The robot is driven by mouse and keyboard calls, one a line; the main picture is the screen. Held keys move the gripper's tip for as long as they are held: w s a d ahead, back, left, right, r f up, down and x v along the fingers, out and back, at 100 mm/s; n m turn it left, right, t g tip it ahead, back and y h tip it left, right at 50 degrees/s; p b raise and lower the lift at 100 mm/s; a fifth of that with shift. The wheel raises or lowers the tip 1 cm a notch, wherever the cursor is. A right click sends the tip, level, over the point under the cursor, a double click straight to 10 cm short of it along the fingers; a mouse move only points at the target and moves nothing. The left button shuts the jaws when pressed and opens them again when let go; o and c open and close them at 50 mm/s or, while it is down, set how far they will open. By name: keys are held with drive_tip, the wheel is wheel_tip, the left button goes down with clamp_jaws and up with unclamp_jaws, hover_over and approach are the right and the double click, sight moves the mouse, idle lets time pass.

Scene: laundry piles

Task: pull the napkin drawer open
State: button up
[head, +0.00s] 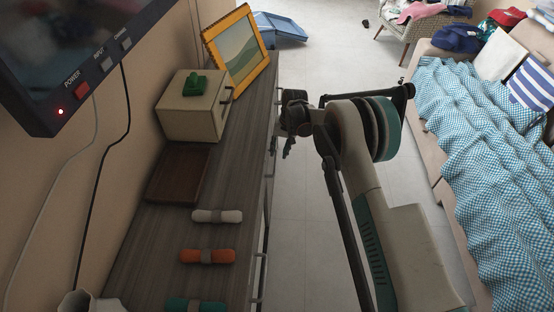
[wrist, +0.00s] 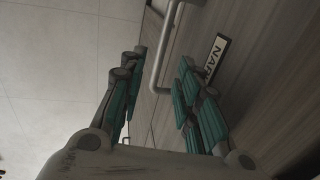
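The napkin drawer front (wrist: 235,85) shows in the wrist view as grey wood with a label plate (wrist: 216,56) whose visible letters begin "NA". Its metal bar handle (wrist: 157,72) lies between my two fingers and bends toward the drawer front at its near end. My gripper (wrist: 159,72) is open around the handle, with a gap visible on the left side; whether the right finger touches it I cannot tell. In the head view my gripper (head: 291,118) is at the front edge of the cabinet (head: 150,250), hiding part of that front. The drawer looks shut.
On the cabinet top are white (head: 217,216), orange (head: 208,256) and teal (head: 196,305) rolls, a brown tray (head: 177,176), a beige box (head: 190,108) and a picture frame (head: 240,50). Another handle (head: 259,280) is nearer. Open floor (head: 310,230) separates cabinet and sofa (head: 440,190).

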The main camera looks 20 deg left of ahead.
sight(276, 160)
drive_tip(key=f, duration=0.3)
drive_tip(key=a+f+b, duration=0.1)
drive_tip(key=f, duration=0.1)
drive_tip(key=shift+s, duration=0.1)
clamp_jaws()
